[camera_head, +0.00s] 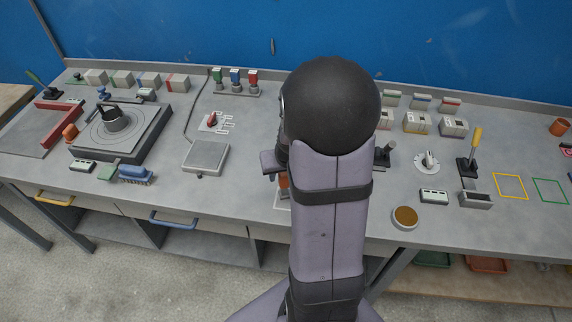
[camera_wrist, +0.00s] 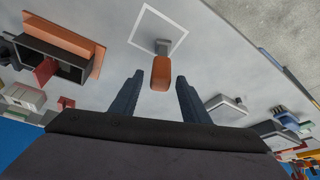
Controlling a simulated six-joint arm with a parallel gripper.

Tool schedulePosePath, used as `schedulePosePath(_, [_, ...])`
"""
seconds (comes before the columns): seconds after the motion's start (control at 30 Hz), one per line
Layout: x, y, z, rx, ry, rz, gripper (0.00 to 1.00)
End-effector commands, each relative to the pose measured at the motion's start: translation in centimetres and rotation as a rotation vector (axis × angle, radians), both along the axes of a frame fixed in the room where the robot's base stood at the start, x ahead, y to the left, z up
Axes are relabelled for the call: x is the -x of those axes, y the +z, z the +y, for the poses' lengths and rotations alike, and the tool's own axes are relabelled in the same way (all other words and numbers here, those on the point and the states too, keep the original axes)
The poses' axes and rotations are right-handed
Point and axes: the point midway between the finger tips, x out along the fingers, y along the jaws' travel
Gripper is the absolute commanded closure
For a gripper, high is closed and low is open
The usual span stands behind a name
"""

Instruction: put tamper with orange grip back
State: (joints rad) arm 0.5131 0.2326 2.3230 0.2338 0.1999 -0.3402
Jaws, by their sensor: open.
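The tamper's orange grip (camera_wrist: 160,73) points up toward the camera in the wrist view, with a small grey part (camera_wrist: 162,47) beyond it. That grey part overlaps the near edge of a white square outline (camera_wrist: 141,18) on the bench; I cannot tell whether its foot stands inside. My gripper (camera_wrist: 159,76) is open, with one finger on each side of the orange grip and a visible gap at both sides. In the head view only a sliver of the orange grip (camera_head: 284,181) shows beside my arm, which hides the rest.
A grey scale plate (camera_head: 206,155) stands left of my arm. A dark box with an orange board (camera_wrist: 68,38) is close on the left in the wrist view. A round brown-filled dish (camera_head: 405,216) is near the front edge. Yellow (camera_head: 510,187) and green (camera_head: 550,191) outlines are empty at right.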

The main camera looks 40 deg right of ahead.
Motion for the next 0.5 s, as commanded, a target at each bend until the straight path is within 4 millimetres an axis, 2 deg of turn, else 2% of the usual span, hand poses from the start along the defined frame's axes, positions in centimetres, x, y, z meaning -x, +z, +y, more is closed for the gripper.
schedulePosePath(0.27, [0.9, 2.7, 0.4, 0.003, 0.001, -0.004, 0.58])
schedulePosePath(0.5, [2.2, 6.0, 0.9, 0.004, 0.001, -0.006, 0.58])
